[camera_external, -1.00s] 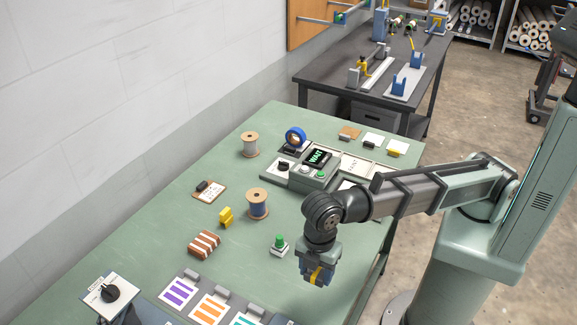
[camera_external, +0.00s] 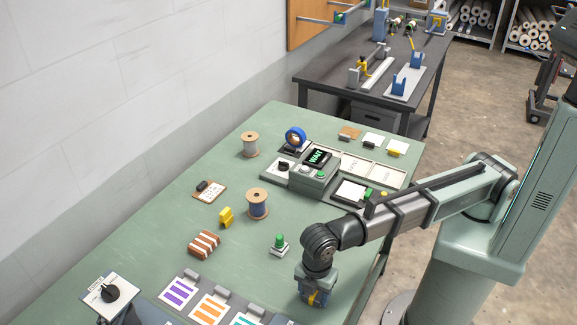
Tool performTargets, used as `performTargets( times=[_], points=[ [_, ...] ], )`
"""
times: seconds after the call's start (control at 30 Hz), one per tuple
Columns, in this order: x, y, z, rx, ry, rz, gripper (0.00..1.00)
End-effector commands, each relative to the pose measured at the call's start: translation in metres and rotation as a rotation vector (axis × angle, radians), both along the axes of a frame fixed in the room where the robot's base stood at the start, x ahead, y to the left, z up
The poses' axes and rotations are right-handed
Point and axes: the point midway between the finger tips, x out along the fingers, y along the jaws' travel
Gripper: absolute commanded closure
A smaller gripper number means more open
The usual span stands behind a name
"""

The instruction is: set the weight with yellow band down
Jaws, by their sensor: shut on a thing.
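My gripper (camera_external: 315,296) is low at the right front part of the green table, pointing down. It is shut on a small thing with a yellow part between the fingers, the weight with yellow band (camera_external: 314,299). Most of the weight is hidden by the fingers. I cannot tell whether its underside touches the table (camera_external: 165,218).
Colour cards (camera_external: 210,308) lie further left along the front. A striped bundle (camera_external: 204,243), spools (camera_external: 257,204) and a control box with a display (camera_external: 316,172) stand further back. Bare table lies between the button and the striped bundle.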

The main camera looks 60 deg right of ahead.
Motion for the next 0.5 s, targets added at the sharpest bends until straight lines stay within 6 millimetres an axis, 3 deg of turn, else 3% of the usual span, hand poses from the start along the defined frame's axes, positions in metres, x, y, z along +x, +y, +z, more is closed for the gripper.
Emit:
performTargets(
  times=[0.3, 0.33, 0.5],
  points=[
    [0.0000, 0.0001, -0.0021, 0.000, 0.000, 0.000, 0.95],
    [0.0000, 0.0000, -0.0023, 0.000, 0.000, 0.000, 0.43],
    [0.0000, 0.0001, -0.0020, 0.000, 0.000, 0.000, 0.27]
  ],
)
